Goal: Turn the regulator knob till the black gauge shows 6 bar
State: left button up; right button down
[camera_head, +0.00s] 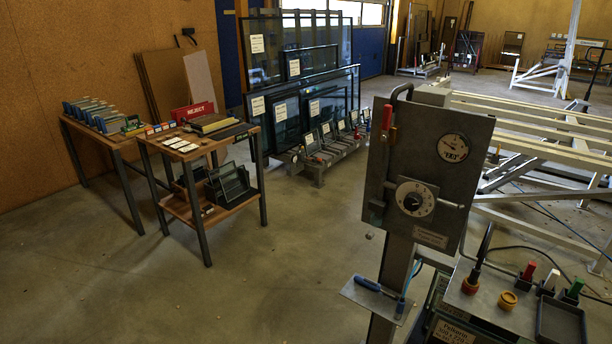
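A grey upright control panel (432,160) on a post stands right of centre. I cannot tell for sure whether this black centre is the regulator knob. Neither of my grippers is in view, and nothing touches the panel.
A red-handled lever (387,118) is on the panel's left edge. A small shelf (372,300) with a blue-handled tool is below. Tables and glass racks (300,75) are behind. The floor (270,270) to the left is clear.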

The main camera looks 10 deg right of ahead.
aim_at(412, 201)
jog(key=z, duration=1.25)
